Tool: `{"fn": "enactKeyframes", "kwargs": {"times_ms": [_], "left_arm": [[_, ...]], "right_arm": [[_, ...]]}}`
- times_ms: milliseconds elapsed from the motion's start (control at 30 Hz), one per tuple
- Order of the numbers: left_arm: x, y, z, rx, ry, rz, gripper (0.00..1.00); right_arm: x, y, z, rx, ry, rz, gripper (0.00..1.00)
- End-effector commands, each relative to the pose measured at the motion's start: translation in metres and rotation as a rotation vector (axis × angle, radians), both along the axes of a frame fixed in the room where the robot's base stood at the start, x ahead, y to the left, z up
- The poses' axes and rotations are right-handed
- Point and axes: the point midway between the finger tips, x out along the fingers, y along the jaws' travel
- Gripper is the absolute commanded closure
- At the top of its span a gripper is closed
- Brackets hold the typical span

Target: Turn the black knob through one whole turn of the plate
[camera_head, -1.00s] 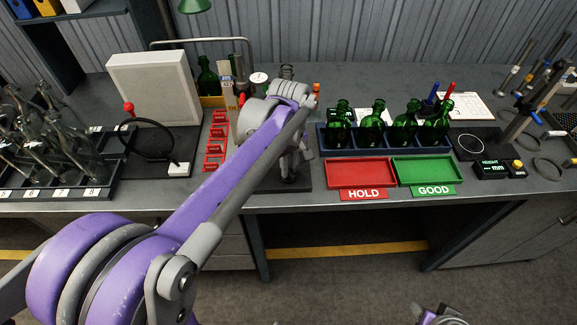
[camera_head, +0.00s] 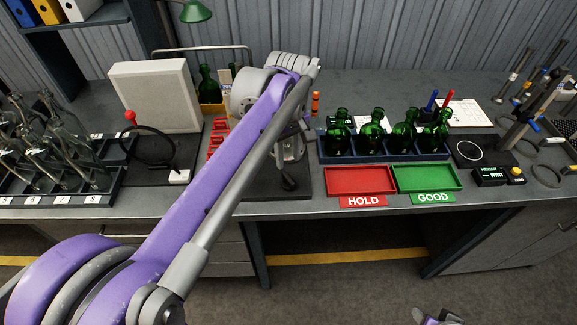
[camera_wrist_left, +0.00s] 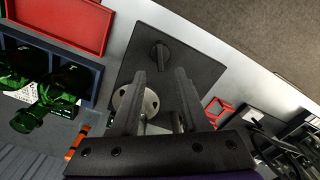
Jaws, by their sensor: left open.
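The black knob (camera_wrist_left: 158,55) stands on a dark square base (camera_wrist_left: 185,55) in the left wrist view. In the head view the knob (camera_head: 289,184) shows just below my left wrist. A round grey metal disc with small holes (camera_wrist_left: 149,103) is partly hidden behind a finger of my left gripper (camera_wrist_left: 159,76). This gripper is open and empty, its two fingers pointing towards the knob, one on each side of it in the picture. I cannot tell the exact gap to the knob. A grey and purple part of my right arm shows at the bottom edge of the head view.
A red HOLD tray (camera_head: 360,190) and a green GOOD tray (camera_head: 428,188) lie to the right. Behind them, several green bottles stand in a dark rack (camera_head: 385,154). Red holders (camera_head: 217,137) and a pale box (camera_head: 155,97) are on the left.

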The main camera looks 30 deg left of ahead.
Motion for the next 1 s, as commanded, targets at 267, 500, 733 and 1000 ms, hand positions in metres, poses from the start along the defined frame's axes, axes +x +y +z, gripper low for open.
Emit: {"fn": "enactKeyframes", "kwargs": {"times_ms": [267, 500, 733, 1000], "left_arm": [[0.0, 0.0, 0.029, 0.0, 0.0, 0.0, 0.55], [0.0, 0.0, 0.03, 0.0, 0.0, 0.0, 0.55], [0.0, 0.0, 0.03, 0.0, 0.0, 0.0, 0.55], [-0.026, -0.016, 0.011, 0.017, -0.076, -0.181, 0.55]], "right_arm": [[0.001, 0.0, 0.003, 0.0, -0.001, 0.0, 0.5], [0.001, 0.0, 0.003, 0.0, -0.001, 0.0, 0.5], [0.001, 0.0, 0.003, 0.0, -0.001, 0.0, 0.5], [0.001, 0.0, 0.003, 0.0, -0.002, 0.0, 0.5]]}}
